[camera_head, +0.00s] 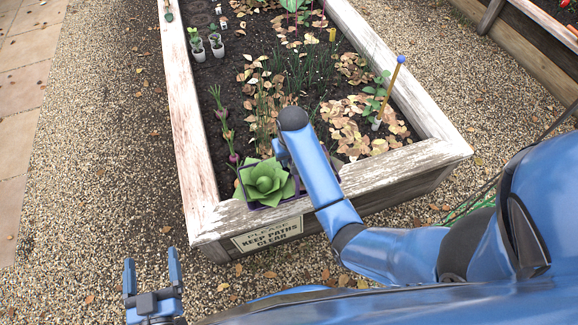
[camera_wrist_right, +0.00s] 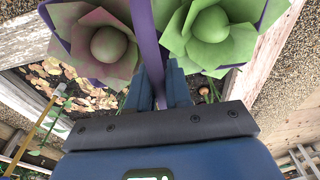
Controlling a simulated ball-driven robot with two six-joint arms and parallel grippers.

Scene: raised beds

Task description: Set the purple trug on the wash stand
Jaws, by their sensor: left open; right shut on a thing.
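The purple trug (camera_head: 256,207) shows in the head view at the near end of the raised bed, partly hidden behind my right arm. In the right wrist view its purple handle (camera_wrist_right: 146,42) runs down between the fingers of my right gripper (camera_wrist_right: 163,88), which is shut on it. The trug carries a green leafy head (camera_wrist_right: 209,27) and a pinkish one (camera_wrist_right: 108,45). I cannot tell whether it touches the bed's edge or hangs above it. My left gripper (camera_head: 152,268) is open and empty over the gravel at the lower left. I see no wash stand.
The raised bed (camera_head: 188,130) has pale weathered timber walls and holds plants and dry leaves. A sign (camera_head: 268,235) is on its near wall. A blue-topped stake (camera_head: 391,88) stands at its right. Gravel (camera_head: 105,150) lies open to the left, beside paving (camera_head: 22,90).

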